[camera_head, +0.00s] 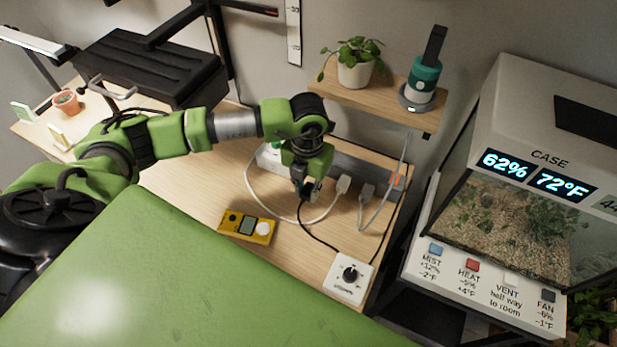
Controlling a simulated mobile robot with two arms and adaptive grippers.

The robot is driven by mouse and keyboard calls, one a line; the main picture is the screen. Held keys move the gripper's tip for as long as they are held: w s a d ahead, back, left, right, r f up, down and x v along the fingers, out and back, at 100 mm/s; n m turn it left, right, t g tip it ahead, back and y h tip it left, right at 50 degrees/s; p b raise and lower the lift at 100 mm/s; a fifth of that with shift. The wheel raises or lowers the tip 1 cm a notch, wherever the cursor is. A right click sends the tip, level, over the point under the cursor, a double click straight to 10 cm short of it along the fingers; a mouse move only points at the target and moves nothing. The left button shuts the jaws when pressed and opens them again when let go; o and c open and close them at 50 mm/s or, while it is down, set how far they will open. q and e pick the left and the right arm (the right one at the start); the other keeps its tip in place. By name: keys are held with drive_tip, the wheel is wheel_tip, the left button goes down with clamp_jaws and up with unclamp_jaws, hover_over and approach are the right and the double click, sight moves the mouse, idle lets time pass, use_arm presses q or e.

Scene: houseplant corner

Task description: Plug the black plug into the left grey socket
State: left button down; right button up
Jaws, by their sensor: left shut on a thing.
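My left gripper (307,187) points down at the front of the grey power strip (381,174). It is shut on the black plug, which its fingers mostly hide. A black cord (309,233) runs from the fingertips down to a white dial box (347,278). The gripper and forearm cover the middle of the strip, so I cannot see the left grey socket or tell whether the plug touches it. My right gripper is out of view.
A yellow meter (247,227) lies on the wooden table (200,185). A shelf (385,103) with a potted plant (354,62) and a green-and-black device (424,75) hangs behind. A glass case (510,215) stands right. White and grey cords loop near the gripper.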

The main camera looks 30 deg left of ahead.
use_arm(q)
drive_tip(key=shift+w+d+f+b, duration=0.25)
drive_tip(key=shift+w+f+b, duration=0.6)
drive_tip(key=shift+w+f, duration=0.1)
drive_tip(key=shift+w+a+b, duration=0.2)
drive_tip(key=shift+w+b, duration=0.8)
drive_tip(key=shift+w, duration=0.75)
drive_tip(key=shift+w+r, duration=0.1)
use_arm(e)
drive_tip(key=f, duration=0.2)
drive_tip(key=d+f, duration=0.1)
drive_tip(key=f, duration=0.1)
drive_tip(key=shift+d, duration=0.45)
use_arm(q)
drive_tip(key=shift+b, duration=0.35)
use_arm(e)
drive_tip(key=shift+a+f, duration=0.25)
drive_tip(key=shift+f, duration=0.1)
use_arm(q)
drive_tip(key=shift+w+a+b, duration=0.1)
drive_tip(key=shift+w+b, duration=0.3)
drive_tip(key=shift+w, duration=0.3)
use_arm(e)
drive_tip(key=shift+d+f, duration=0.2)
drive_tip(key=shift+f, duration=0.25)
use_arm(q)
drive_tip(key=c, duration=1.8)
unclamp_jaws()
